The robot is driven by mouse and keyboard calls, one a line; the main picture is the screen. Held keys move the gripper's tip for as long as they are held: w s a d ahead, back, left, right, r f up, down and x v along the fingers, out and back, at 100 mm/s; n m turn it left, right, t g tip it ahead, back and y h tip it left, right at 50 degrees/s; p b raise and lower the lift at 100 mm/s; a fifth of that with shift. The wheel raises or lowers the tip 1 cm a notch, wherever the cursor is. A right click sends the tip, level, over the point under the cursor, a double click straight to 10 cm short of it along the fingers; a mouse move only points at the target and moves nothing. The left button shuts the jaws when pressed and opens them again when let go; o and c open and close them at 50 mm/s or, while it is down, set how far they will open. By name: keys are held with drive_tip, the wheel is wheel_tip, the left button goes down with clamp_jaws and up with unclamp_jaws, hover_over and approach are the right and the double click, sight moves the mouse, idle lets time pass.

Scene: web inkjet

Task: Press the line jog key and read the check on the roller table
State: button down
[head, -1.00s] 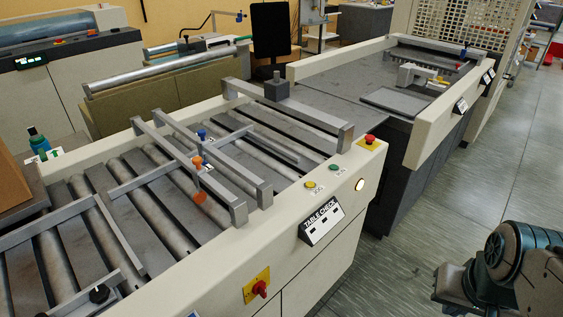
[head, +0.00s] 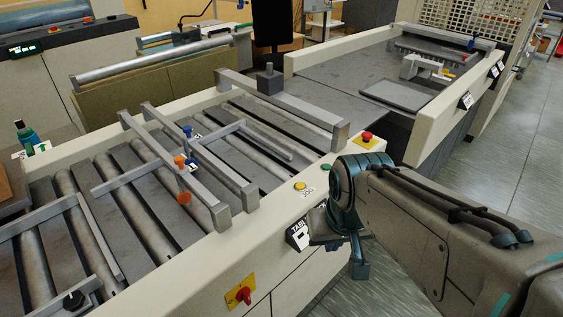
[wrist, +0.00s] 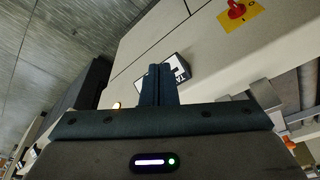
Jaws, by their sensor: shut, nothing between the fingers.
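The yellow jog key (head: 300,186), labelled JOG, sits on the roller table's (head: 262,226) cream side rail. The check sign (head: 297,235), a black and white plate on the rail's front face, is mostly covered by my gripper and arm in the head view. It also shows in the wrist view (wrist: 179,66), partly behind the fingers. My gripper (wrist: 158,68) is shut and empty, with its fingers together. In the head view my gripper (head: 360,270) hangs in front of the rail, lower than the jog key and right of it.
A green button (head: 325,168) is partly hidden by my arm. A red stop button (head: 367,136) sits on a yellow base farther along. A red rotary switch (head: 240,294) is on the front panel. Metal bars (head: 178,170) cross the rollers. Open floor (head: 495,165) lies right.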

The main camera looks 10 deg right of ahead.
drive_tip(key=r+n+t+h+p, duration=0.25)
drive_tip(key=n+h+p, duration=0.45)
drive_tip(key=n+p, duration=1.05)
hover_over(297, 187)
drive_tip(key=shift+f+t+b, duration=0.3)
drive_tip(key=shift+t+b, duration=0.1)
drive_tip(key=shift+t, duration=0.05)
drive_tip(key=shift+f, duration=0.15)
wheel_tip(297, 187, down, 7)
drive_tip(key=b, duration=0.5)
drive_tip(key=shift+f+b, duration=0.75)
drive_tip(key=shift+b, duration=0.05)
